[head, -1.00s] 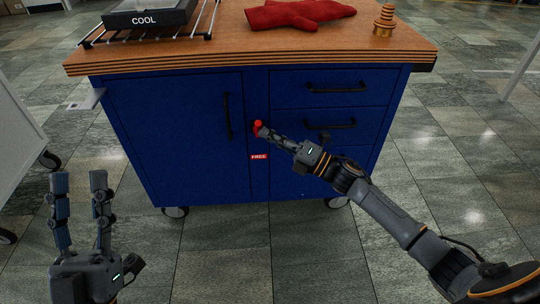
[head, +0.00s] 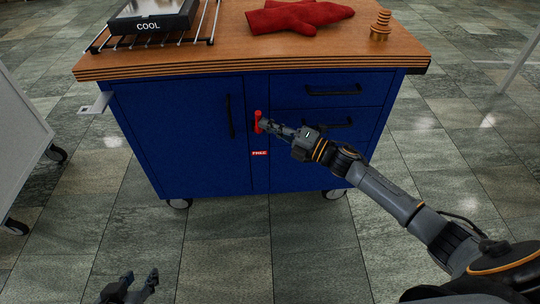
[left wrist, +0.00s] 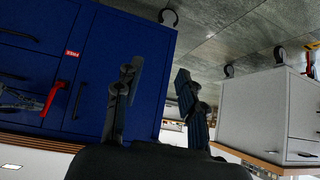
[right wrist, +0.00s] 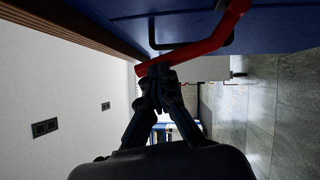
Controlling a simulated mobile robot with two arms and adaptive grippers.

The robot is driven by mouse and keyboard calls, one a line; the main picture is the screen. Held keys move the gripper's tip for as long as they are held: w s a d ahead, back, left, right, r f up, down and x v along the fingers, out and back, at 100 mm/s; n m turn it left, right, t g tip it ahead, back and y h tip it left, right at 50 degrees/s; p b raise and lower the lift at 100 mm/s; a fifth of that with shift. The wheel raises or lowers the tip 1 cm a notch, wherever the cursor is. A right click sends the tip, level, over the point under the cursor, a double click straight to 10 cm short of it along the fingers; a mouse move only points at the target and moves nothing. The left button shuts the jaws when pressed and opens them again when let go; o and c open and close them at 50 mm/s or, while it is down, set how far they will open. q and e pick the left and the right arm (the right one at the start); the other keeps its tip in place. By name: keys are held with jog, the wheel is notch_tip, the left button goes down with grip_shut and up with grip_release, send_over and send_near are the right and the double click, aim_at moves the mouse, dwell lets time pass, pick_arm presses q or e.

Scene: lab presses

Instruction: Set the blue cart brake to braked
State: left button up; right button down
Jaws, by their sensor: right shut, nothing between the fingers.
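The blue cart (head: 180,135) stands ahead with a wooden top. Its red brake lever (head: 258,118) is on the front face, above a red label reading FREE (head: 260,153). My right gripper (head: 267,124) is shut and empty, with its fingertips at the lever. In the right wrist view the bent red lever (right wrist: 215,40) passes just beyond the closed fingertips (right wrist: 158,70); I cannot tell whether they touch. My left gripper (head: 140,281) is open and empty, low in front of the cart. The left wrist view also shows the lever (left wrist: 52,97) and the label (left wrist: 72,54).
On the cart top are a rack (head: 208,24) with a tray marked COOL (head: 150,18), red mitts (head: 295,17) and a brass stepped part (head: 381,24). A white cabinet on casters (head: 18,150) stands at the left. The tiled floor before the cart is clear.

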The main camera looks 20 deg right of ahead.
pick_arm(q)
jog(key=s+a+f+g+y+p, duration=0.1)
jog(key=s+a+g+p, duration=0.1)
jog(key=s+g, duration=0.3)
jog(key=shift+s+a+f+p, duration=0.3)
jog(key=shift+s+p, duration=0.5)
jog(key=shift+s, duration=1.1)
pick_arm(e)
jog(key=shift+w+d+r+m+h, duration=0.2)
jog(key=shift+w+r+m+h, duration=0.2)
jog(key=shift+w+r+m, duration=0.5)
pick_arm(q)
jog(key=shift+w+a+r, duration=0.1)
pick_arm(e)
jog(key=shift+w+r, duration=0.1)
jog(key=shift+w, duration=0.2)
pick_arm(q)
jog(key=shift+x, duration=0.8)
